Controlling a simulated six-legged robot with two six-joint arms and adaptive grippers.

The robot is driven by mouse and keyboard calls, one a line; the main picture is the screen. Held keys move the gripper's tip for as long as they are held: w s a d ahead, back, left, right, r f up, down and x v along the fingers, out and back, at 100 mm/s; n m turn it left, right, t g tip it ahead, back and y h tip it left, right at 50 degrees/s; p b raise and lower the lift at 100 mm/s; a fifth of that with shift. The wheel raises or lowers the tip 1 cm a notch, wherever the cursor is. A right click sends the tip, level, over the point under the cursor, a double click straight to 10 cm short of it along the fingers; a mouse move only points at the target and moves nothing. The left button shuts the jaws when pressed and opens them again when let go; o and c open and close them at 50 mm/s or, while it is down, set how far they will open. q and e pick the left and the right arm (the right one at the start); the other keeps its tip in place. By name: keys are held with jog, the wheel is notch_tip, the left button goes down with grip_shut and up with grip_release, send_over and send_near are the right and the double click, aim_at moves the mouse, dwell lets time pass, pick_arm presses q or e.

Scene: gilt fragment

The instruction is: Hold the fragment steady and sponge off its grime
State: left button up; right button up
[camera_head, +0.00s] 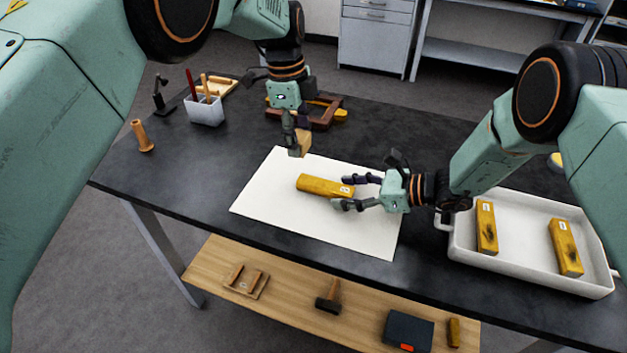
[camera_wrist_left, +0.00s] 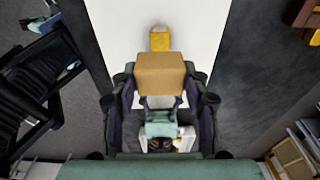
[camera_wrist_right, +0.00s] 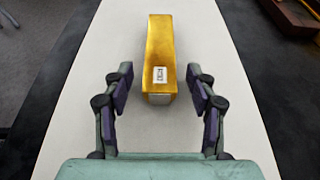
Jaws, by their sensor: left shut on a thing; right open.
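A gilt fragment (camera_head: 325,187), a golden bar with a small white label, lies on a white sheet on the dark table. In the right wrist view the fragment (camera_wrist_right: 160,50) lies between and beyond the fingers, with no dark grime visible on the sides shown. My right gripper (camera_head: 346,192) is open around its labelled end; I see gaps on both sides. My left gripper (camera_head: 297,143) is shut on a tan sponge block (camera_wrist_left: 160,75), held above the sheet beyond the fragment. In the left wrist view the fragment (camera_wrist_left: 160,40) shows partly behind the sponge.
A white tray (camera_head: 520,276) at the right holds two gilt pieces with dark patches. A white cup (camera_head: 206,112) of tools, a wooden peg (camera_head: 142,136) and a brown wooden frame (camera_head: 318,122) stand on the table. The white sheet (camera_head: 262,196) is clear left of the fragment.

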jog(key=v, duration=1.1)
jog(key=shift+d+r, duration=0.1)
jog(key=shift+d, duration=0.1)
